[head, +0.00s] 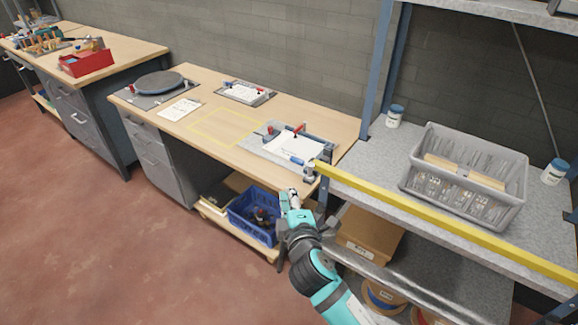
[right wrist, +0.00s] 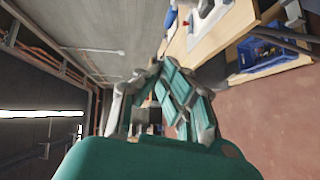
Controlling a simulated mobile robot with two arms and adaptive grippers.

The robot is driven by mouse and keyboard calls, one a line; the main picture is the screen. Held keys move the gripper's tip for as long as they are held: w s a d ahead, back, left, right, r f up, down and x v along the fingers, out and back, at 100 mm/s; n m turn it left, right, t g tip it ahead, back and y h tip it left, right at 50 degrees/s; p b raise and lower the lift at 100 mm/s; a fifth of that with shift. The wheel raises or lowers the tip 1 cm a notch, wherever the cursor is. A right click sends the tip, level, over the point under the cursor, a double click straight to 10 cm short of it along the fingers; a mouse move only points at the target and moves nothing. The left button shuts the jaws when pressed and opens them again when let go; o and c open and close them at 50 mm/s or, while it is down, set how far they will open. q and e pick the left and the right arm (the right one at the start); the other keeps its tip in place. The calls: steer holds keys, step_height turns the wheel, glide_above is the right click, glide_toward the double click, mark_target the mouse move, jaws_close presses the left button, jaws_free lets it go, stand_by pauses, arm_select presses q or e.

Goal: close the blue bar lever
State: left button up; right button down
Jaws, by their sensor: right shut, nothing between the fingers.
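A fixture plate (head: 255,146) with a white block sits at the right end of the wooden workbench. A small blue bar lever (head: 297,160) lies at its front right edge, close to the bench edge. A blue piece that may be this lever shows at the top of the right wrist view (right wrist: 170,18). My right gripper (head: 293,196) is shut and empty, in front of the bench's front edge, below and apart from the lever. Its teal and grey fingers fill the middle of the right wrist view (right wrist: 160,75). My left gripper is not in view.
A red-handled clamp (head: 301,128) stands at the fixture's back. The shelf's yellow front edge (head: 440,215) runs close right of my right gripper. A blue crate (head: 253,215) sits below the bench. A grey bin (head: 465,175) stands on the shelf.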

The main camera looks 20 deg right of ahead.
steer(key=shift+w, duration=0.1)
steer(key=w+d+f+p, duration=0.2)
steer(key=w+d+p, duration=0.1)
steer(key=w, duration=0.9)
steer(key=shift+d+f, duration=0.15)
steer(key=shift+d, duration=0.35)
steer(key=shift+w, duration=0.1)
